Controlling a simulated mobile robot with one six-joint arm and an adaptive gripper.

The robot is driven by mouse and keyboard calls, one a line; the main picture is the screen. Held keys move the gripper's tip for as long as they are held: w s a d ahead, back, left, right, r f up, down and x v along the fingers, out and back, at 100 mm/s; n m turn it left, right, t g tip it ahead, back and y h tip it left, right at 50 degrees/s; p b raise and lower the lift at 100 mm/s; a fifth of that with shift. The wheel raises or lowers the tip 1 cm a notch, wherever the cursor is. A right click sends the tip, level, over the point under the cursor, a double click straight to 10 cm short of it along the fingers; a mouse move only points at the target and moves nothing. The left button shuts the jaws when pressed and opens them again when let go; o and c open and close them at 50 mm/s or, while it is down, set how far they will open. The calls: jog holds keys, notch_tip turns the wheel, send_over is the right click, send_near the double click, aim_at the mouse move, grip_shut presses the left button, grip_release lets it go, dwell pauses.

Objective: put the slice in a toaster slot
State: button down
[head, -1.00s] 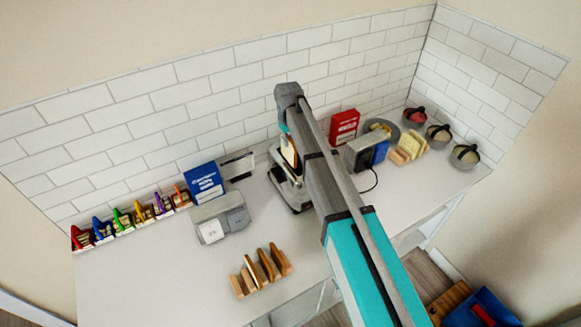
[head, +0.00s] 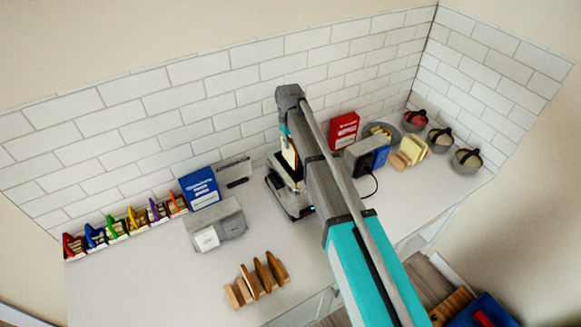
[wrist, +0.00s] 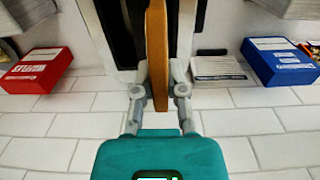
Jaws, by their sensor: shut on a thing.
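My gripper (wrist: 159,88) is shut on the slice (wrist: 157,45), which is seen edge-on as a brown upright strip between the fingers in the wrist view. In the head view the slice (head: 290,155) hangs upright below my wrist, over the toaster (head: 284,197). The toaster is black and silver and partly hidden by my arm. Its dark top (wrist: 120,32) lies beyond and around the slice in the wrist view. I cannot tell whether the slice's lower edge is inside a slot.
A wooden rack (head: 257,282) with more slices stands at the front. A red box (head: 343,130) and another grey appliance (head: 364,155) are right. The tiled wall is close behind.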

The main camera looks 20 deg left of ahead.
aim_at(289, 162)
jog(key=shift+f+b, duration=2.25)
jog(key=shift+f, duration=0.35)
jog(key=shift+f+b, duration=1.85)
jog(key=shift+f, duration=0.15)
jog(key=c, duration=0.7)
grip_release()
notch_tip(289, 162, up, 12)
jog(key=p, duration=1.2)
jog(key=shift+r, duration=0.2)
